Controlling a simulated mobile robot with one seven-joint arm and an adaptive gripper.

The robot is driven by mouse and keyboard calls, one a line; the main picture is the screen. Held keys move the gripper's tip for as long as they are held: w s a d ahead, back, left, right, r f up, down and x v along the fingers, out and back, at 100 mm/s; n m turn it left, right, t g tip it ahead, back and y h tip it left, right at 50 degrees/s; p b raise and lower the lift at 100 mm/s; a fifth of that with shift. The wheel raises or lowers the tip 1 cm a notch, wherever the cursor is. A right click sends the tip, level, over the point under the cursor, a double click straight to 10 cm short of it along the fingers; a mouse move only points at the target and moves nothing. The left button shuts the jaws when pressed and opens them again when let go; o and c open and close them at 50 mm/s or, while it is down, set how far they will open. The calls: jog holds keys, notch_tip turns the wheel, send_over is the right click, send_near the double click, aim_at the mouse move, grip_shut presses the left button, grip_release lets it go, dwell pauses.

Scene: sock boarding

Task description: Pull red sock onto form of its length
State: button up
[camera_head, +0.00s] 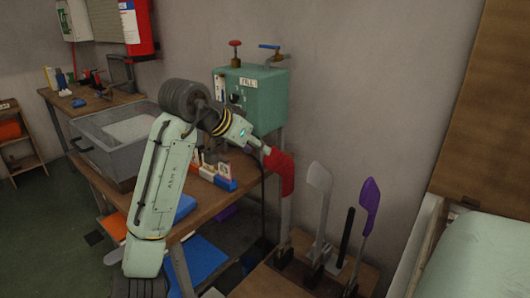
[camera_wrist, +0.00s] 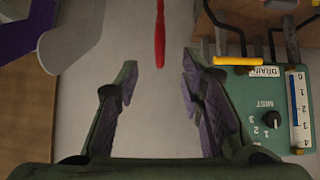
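The red sock (camera_head: 287,178) covers the upper part of the leftmost form (camera_head: 285,222), whose lower part is bare and grey. The form stands upright on a low wooden bench. My gripper (camera_head: 263,148) is close to the sock's upper left end in the head view; whether they touch is hard to tell there. In the wrist view my gripper (camera_wrist: 159,62) is open, fingers wide apart. The red sock (camera_wrist: 160,35) appears edge-on as a thin strip between the fingertips, with gaps on both sides.
Right of the sock stand a bare pale form (camera_head: 319,180), a short black form (camera_head: 346,235) and a form with a purple top (camera_head: 369,195). A green box (camera_head: 262,95) with valves is behind my gripper. A wooden table (camera_head: 185,222) holds a grey basin (camera_head: 92,153).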

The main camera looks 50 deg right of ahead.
jog(key=shift+v, duration=1.35)
